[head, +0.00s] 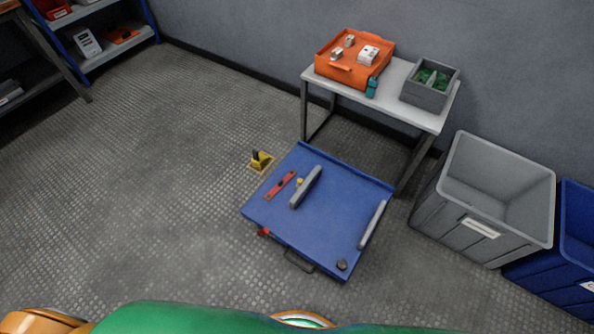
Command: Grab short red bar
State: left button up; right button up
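The short red bar (280,186) lies on the left part of the blue panel-like surface (330,234), tilted in the picture. It has a dark spot near its middle. A longer grey bar (306,187) is to its right, apart from it, with a small yellow piece (299,182) between them. Neither of my grippers shows in the head view. Nothing touches the red bar from above.
A second grey bar (372,224) lies at the blue surface's right side. A yellow-and-black piece (260,161) stands on the floor behind it. A white table (433,121) holds an orange case (328,69) and grey box (428,98). A grey bin (450,217) stands right.

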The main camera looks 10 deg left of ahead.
aim_at(288, 177)
jog(key=i+j+z, duration=0.2)
jog(key=j+z, duration=0.2)
jog(key=j, duration=0.15)
jog(key=i+j+z, duration=0.1)
jog(key=j+z, duration=0.75)
jog(key=j, duration=0.25)
jog(key=j+z, duration=0.4)
jog(key=j, duration=0.2)
jog(key=k+j+z, duration=0.2)
jog(key=j+z, duration=0.25)
jog(key=j, duration=0.1)
